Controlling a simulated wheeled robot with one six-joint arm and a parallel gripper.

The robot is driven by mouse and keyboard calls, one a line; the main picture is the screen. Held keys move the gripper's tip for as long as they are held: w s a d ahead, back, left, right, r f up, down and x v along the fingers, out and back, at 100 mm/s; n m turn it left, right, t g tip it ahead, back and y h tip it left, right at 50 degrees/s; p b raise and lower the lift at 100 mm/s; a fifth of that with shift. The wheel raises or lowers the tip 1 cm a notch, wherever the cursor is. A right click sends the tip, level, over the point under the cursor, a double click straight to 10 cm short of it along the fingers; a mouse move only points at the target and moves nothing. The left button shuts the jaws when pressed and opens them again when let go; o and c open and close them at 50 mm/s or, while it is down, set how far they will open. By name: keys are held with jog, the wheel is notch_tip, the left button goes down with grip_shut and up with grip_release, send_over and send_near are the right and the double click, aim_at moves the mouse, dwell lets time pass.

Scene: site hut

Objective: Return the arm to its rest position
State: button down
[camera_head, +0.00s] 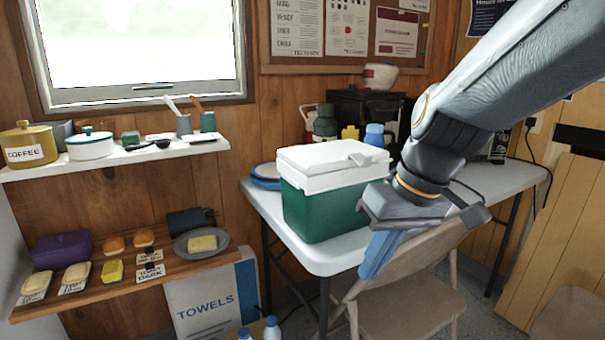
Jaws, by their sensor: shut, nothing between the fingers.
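My gripper (374,262) hangs at the end of my arm, which comes in from the upper right. Its blue-grey fingers are together and point down, with nothing between them. In the picture it is in front of the table's front edge and to the right of a green cooler (325,208) with a white lid. It overlaps the backrest of a beige folding chair (410,300). I cannot tell how far it is from the chair or the table. My arm hides part of the table's right side.
The white folding table (325,262) also bears a dark appliance (366,108), jugs and bottles. At left are a white shelf (115,160) with pots and a wooden shelf (130,277) with food. A TOWELS box (212,300) and bottles stand below.

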jog(key=s+a+f+g+h, duration=0.2)
jog(key=s+f, duration=0.3)
jog(key=s, duration=0.4)
jog(key=d+r+m+h+p, duration=0.1)
jog(key=d+r+m+p, duration=0.3)
jog(key=d+r+p, duration=0.5)
jog(key=r+p, duration=0.1)
jog(key=p, duration=0.9)
jog(key=shift+d+r, duration=0.2)
jog(key=shift+d, duration=0.05)
dwell(0.5)
